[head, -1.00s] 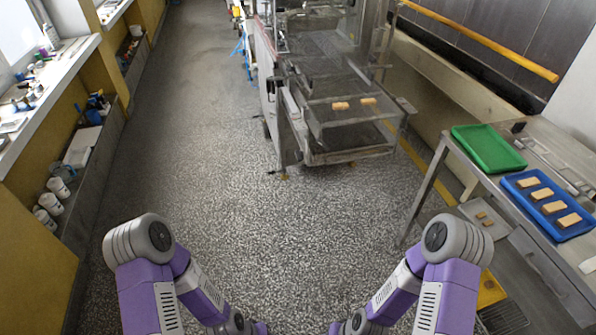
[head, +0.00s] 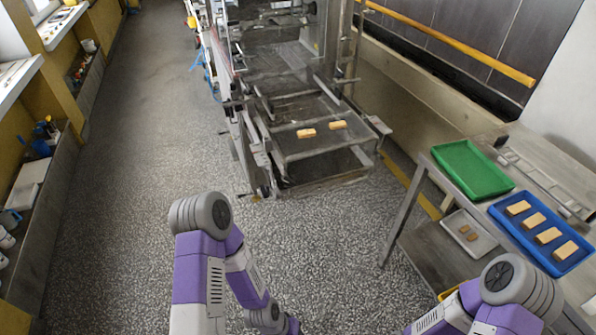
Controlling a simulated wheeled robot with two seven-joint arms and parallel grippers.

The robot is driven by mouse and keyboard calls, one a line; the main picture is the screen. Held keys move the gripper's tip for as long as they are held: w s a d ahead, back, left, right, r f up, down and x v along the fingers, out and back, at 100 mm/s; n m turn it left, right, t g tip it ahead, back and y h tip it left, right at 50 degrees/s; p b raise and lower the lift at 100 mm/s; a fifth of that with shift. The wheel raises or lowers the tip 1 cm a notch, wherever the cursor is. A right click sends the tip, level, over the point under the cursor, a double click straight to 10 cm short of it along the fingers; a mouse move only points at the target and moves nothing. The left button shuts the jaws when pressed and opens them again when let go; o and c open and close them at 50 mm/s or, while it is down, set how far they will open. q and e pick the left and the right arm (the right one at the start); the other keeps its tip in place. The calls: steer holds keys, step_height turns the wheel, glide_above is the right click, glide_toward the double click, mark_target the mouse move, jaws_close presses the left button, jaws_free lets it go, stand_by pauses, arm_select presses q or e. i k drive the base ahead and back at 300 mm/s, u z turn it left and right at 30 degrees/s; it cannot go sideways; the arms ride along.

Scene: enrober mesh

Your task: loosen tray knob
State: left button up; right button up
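The enrober machine (head: 268,75) stands ahead of me, with a mesh belt end (head: 290,145) facing me. Two biscuit-like bars (head: 306,133) and (head: 338,125) lie on the mesh. Under the belt end there is a lower tray or frame (head: 325,170) close to the floor. I cannot make out a knob on it at this size. Both of my arms show in the lower part of the head view, well short of the machine. My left gripper is below the picture edge, and so is my right one.
A metal table on the right holds a green tray (head: 468,172) and a blue tray (head: 583,246) with several bars. A small pale tray (head: 488,246) sits on its lower shelf. Shelves line the left wall. The speckled floor (head: 130,230) between is clear.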

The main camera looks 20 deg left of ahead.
mark_target(266, 190)
steer(key=u, duration=0.25)
steer(key=i, duration=1)
steer(key=u, duration=0.45)
